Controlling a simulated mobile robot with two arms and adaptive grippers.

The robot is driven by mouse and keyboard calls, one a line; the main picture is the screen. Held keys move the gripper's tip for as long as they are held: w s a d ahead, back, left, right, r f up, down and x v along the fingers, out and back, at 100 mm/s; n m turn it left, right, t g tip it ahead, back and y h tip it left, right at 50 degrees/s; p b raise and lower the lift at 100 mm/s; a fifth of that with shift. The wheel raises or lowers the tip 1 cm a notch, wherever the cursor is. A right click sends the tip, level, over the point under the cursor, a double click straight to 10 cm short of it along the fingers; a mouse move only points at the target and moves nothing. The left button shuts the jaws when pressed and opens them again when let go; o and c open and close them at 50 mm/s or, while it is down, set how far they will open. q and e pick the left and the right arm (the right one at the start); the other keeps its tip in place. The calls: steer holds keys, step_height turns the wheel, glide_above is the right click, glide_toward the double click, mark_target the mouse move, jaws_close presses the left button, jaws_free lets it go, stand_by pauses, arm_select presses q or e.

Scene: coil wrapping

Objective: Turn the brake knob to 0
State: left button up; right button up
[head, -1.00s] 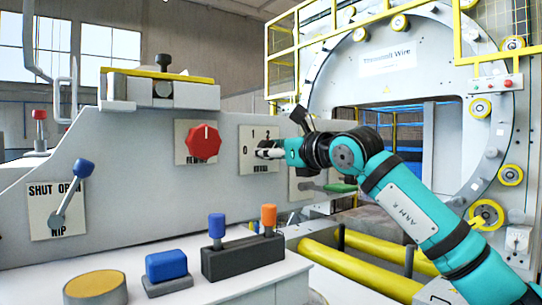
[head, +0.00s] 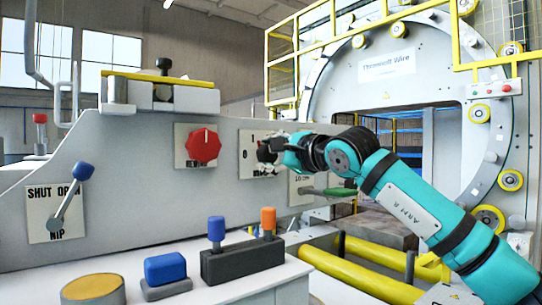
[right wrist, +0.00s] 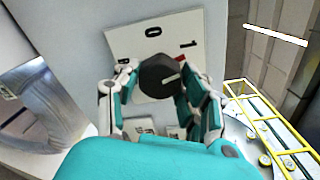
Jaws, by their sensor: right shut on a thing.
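The brake knob (right wrist: 160,75) is dark and round with a white pointer line, on a white plate (right wrist: 128,45) marked 0 and 1. In the right wrist view its pointer aims toward the right finger, below the 1, not at the 0. My right gripper (right wrist: 157,85) is shut on the knob, one finger on each side. In the head view the right gripper (head: 271,150) reaches the panel from the right and covers most of the knob and part of its plate (head: 246,145). My left gripper is not in view.
A red knob (head: 203,145) sits on the panel just left of the plate. A green handle (head: 340,192) lies below my right wrist. A blue-tipped lever (head: 82,172) is at the far left. Blue and orange switches (head: 216,228) stand on the console below.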

steer(key=n, duration=0.7)
steer(key=n+p, duration=0.1)
steer(key=n, duration=0.3)
steer(key=shift+t, duration=0.4)
steer(key=shift+a+n, duration=0.1)
steer(key=shift+n, duration=1.6)
steer(key=shift+f, duration=0.1)
steer(key=o, duration=1.2)
steer(key=v, duration=1.2)
